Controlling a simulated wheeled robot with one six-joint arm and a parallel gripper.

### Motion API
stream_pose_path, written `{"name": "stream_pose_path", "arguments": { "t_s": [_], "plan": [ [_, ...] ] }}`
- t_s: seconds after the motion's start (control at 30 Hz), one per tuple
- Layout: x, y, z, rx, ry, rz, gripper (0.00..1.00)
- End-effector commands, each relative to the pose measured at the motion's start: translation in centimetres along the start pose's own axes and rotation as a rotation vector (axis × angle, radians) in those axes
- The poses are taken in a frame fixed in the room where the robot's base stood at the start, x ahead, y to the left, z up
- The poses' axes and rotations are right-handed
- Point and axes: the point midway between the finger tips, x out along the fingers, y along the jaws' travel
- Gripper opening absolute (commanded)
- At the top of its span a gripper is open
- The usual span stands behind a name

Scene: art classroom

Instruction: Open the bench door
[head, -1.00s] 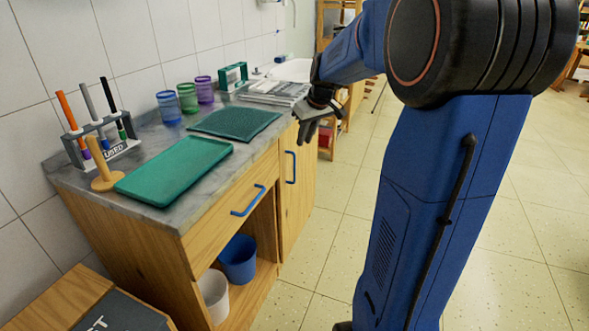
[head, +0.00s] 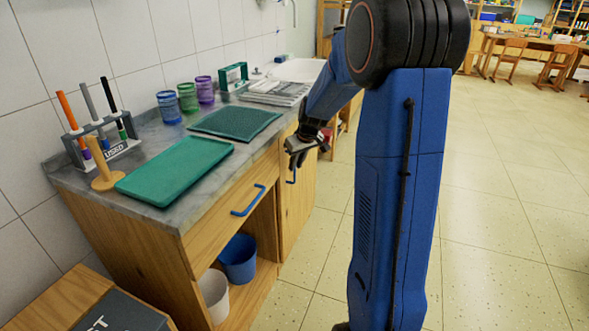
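The wooden bench (head: 130,235) with a grey stone top stands at the left. Its door (head: 300,207) is the wooden panel right of the open shelf, and it looks shut. The door's blue handle (head: 291,174) is upright, and its upper part is hidden by my gripper. My gripper (head: 293,160) is in front of the door, at the top of the handle. Whether it touches the handle, and how far its fingers are apart, I cannot make out.
A drawer with a blue handle (head: 248,201) is left of the door. Below it, a blue bin (head: 238,258) and a white bin (head: 213,295) stand on the open shelf. A green tray (head: 175,172) and a pen rack (head: 105,145) are on the top. The floor (head: 490,240) at the right is clear.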

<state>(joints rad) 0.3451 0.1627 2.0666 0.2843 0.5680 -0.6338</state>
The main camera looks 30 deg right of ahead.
Motion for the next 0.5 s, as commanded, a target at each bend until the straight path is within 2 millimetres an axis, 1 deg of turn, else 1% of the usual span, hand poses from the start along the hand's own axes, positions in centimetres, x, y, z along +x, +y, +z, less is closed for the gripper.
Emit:
{"name": "stream_pose_path", "arguments": {
  "t_s": [0.03,0.1,0.2,0.33,0.5],
  "plan": [
    [0.7,0.0,0.0,0.0,-0.001,-0.001,0.17],
    [1.5,-0.1,0.0,0.0,-0.001,-0.001,0.17],
    [2.3,0.0,-0.1,0.001,0.001,0.0,0.17],
    [2.8,0.0,-0.1,0.001,0.001,0.0,0.17],
    [2.9,0.0,-0.1,0.0,0.001,0.0,0.17]
  ]
}}
